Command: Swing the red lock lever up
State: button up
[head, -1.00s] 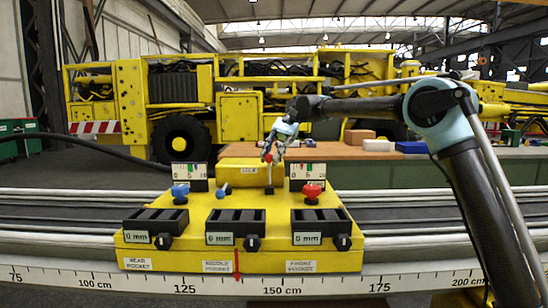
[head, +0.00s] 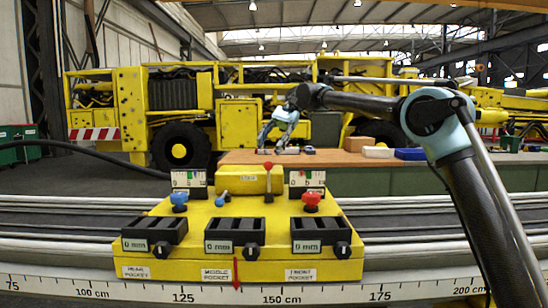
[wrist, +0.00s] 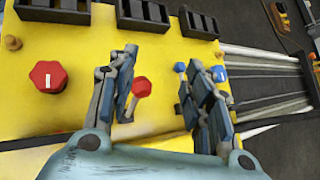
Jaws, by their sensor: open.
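A small blue lever (head: 222,197) lies tilted to the left. A blue knob (head: 180,200) and a red knob (head: 311,199) stand either side. Black pockets (head: 235,232) line the panel front. A wooden bench (head: 345,161) with blocks stands behind.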

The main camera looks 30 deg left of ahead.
jog(key=shift+r, duration=1.6)
jog(key=shift+c, duration=0.6)
